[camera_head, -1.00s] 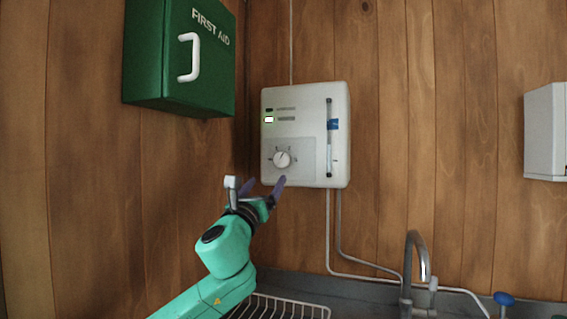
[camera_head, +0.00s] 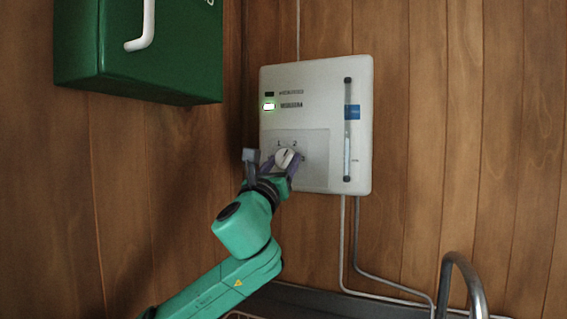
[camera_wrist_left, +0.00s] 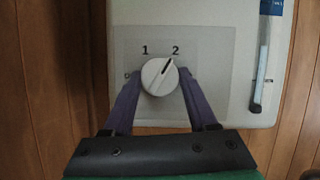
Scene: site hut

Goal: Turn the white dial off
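The white dial (camera_head: 285,157) is a round knob on the lower left of a white wall unit (camera_head: 316,75). In the left wrist view the dial (camera_wrist_left: 160,77) has a dark pointer line aimed up and right, toward the printed 2. A 1 is printed up and left of it; marks at the sides are partly covered by my fingers. My left gripper (camera_head: 282,161) is at the dial, its purple fingers on either side. In the left wrist view the left gripper (camera_wrist_left: 160,76) looks open around the dial, with little or no gap; contact is unclear. My right gripper is out of view.
A green first-aid box (camera_head: 165,80) with a white handle hangs at upper left. A lit indicator (camera_head: 268,106) and a vertical gauge (camera_head: 348,130) are on the unit. Pipes (camera_head: 343,240) run below it to a metal tap (camera_head: 462,275) at lower right.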

